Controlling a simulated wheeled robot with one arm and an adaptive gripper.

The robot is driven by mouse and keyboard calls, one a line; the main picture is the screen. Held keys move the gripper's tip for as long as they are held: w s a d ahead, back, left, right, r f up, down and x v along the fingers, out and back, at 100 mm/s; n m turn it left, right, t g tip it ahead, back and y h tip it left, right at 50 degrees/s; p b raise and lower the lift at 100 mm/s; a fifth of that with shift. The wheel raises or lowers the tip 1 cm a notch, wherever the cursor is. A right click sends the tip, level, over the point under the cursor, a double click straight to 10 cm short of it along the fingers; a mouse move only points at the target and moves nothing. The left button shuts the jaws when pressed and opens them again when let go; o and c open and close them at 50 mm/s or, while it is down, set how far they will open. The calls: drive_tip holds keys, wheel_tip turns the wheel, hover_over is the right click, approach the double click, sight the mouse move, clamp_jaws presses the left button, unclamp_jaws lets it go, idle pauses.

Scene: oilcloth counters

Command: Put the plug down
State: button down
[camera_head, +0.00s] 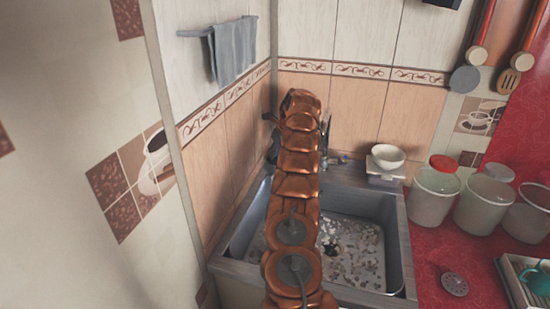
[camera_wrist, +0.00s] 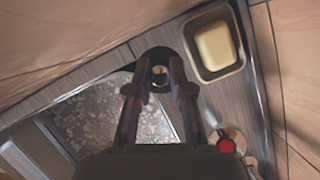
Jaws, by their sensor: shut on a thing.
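In the wrist view my gripper (camera_wrist: 160,88) has its two dark fingers closed in on a dark round piece with a paler centre, which looks like the plug (camera_wrist: 157,53). The held plug is over the sink's rim, by the corner between basin and soap dish. In the head view my copper arm reaches over the sink (camera_head: 398,240) towards the back wall and hides the plug and most of the gripper. The drain (camera_head: 332,246) shows dark in the speckled basin floor.
A dish with a yellow block (camera_wrist: 214,46) sits beside the gripper, near a red-topped fitting (camera_wrist: 226,145). A white bowl (camera_head: 388,154) stands behind the sink. Lidded jars (camera_head: 432,200), a perforated disc (camera_head: 454,283) and a rack (camera_head: 512,285) are on the red counter, right.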

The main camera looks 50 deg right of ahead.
sight(275, 159)
drive_tip(key=shift+f, duration=1.75)
drive_tip(key=c, duration=1)
unclamp_jaws()
drive_tip(key=shift+f, duration=0.1)
drive_tip(key=shift+c, duration=0.2)
drive_tip(key=shift+r, duration=0.4)
drive_tip(key=v, duration=1.1)
drive_tip(key=shift+s+r, duration=0.15)
drive_tip(key=shift+r, duration=0.15)
drive_tip(key=shift+a, duration=0.1)
